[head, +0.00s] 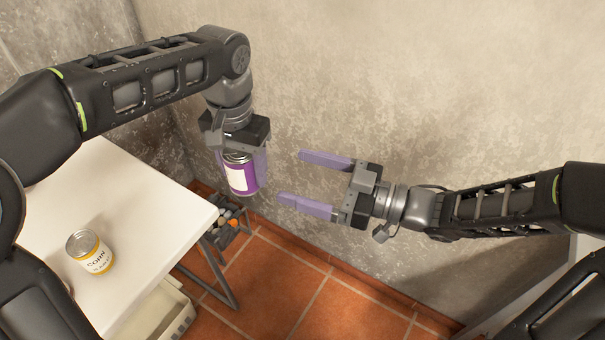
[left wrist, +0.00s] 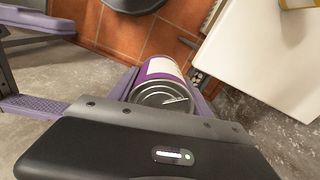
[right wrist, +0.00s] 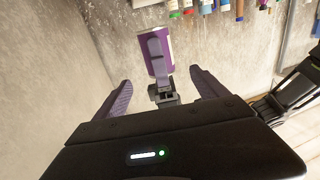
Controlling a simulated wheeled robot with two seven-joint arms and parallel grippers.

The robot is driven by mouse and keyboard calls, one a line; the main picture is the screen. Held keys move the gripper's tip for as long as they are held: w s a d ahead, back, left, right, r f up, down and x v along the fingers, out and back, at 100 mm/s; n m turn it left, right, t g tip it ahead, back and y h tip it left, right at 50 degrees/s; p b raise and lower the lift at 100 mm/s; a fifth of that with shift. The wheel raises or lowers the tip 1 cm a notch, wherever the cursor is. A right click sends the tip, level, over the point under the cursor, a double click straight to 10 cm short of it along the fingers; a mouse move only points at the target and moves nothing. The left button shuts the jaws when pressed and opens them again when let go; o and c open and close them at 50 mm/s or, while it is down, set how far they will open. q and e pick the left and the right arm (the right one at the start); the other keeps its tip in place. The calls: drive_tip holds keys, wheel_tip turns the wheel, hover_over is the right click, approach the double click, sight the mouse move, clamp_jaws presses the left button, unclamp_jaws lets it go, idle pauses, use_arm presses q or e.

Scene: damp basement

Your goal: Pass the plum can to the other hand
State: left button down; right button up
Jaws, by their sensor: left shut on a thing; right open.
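The plum can (head: 243,177) is purple with a pale label and a metal lid. My left gripper (head: 241,160) points down and is shut on it, holding it upright in the air off the table's right edge. In the left wrist view the can (left wrist: 162,80) shows its lid between the fingers. My right gripper (head: 302,178) is open and empty, just right of the can, its fingers pointing left towards it. In the right wrist view the can (right wrist: 151,54) appears beyond the open fingers, partly hidden by a left gripper finger.
A corn can (head: 91,252) stands on the white table (head: 140,215) at the left. Below the table are a pale bin (head: 160,315) and a dark container of small items (head: 226,228). A bare wall rises behind; open tiled floor (head: 290,290) lies below my grippers.

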sight(242, 160)
drive_tip(key=shift+a, duration=0.1)
drive_tip(key=x, duration=1.2)
drive_tip(key=shift+c, duration=0.3)
clamp_jaws()
use_arm(q)
drive_tip(key=shift+c, duration=1.9)
unclamp_jaws()
